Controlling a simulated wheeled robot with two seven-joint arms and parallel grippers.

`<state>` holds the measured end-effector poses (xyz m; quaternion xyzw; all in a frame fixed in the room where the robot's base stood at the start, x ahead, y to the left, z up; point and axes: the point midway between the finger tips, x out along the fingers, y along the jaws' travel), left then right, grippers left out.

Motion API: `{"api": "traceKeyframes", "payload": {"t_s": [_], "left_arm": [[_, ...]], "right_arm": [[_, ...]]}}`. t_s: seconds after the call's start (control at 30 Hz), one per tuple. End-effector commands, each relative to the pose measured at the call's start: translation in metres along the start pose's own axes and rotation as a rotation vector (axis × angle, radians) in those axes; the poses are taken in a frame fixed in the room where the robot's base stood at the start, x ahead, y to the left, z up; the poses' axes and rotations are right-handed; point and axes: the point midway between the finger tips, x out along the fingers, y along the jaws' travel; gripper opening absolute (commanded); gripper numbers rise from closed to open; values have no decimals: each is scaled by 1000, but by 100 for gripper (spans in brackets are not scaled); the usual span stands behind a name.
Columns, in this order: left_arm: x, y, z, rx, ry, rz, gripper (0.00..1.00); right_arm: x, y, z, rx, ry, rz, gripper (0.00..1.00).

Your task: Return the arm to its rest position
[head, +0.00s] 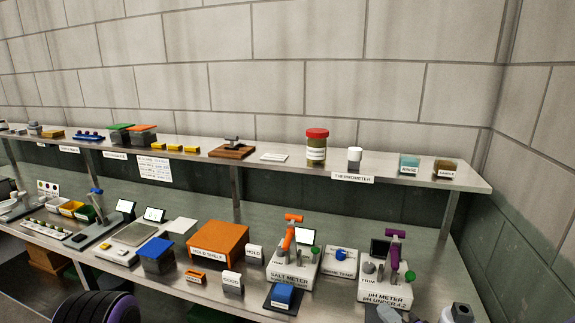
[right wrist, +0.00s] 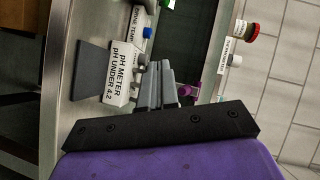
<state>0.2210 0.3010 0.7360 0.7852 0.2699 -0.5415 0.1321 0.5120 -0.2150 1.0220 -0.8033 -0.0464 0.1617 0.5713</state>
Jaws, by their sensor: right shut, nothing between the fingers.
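My right gripper (right wrist: 160,68) is shut and empty in the right wrist view, its grey fingers together. It points toward the bench near the white pH meter (right wrist: 120,72), with no clear contact. Part of my own purple and black arm is at the bottom left of the head view. My left gripper is not in view.
The bench holds a salt meter (head: 291,272), an orange mold shelf (head: 218,240), a blue-lidded box (head: 157,255) and a brine temp box (head: 341,262). The upper shelf (head: 470,183) carries a red-capped jar (head: 317,148) and small containers. Open floor shows at the lower left.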

Motion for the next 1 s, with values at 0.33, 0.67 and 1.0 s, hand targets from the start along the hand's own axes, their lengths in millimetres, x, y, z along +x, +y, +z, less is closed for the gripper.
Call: {"api": "traceKeyframes", "payload": {"t_s": [0.33,0.67,1.0], "left_arm": [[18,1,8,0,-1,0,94],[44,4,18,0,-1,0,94],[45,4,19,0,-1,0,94]], "right_arm": [[-44,173,26,-322,9,531,0],[-199,357,94,-580,-246,1119,0],[-229,375,112,-592,-322,1171,0]]}}
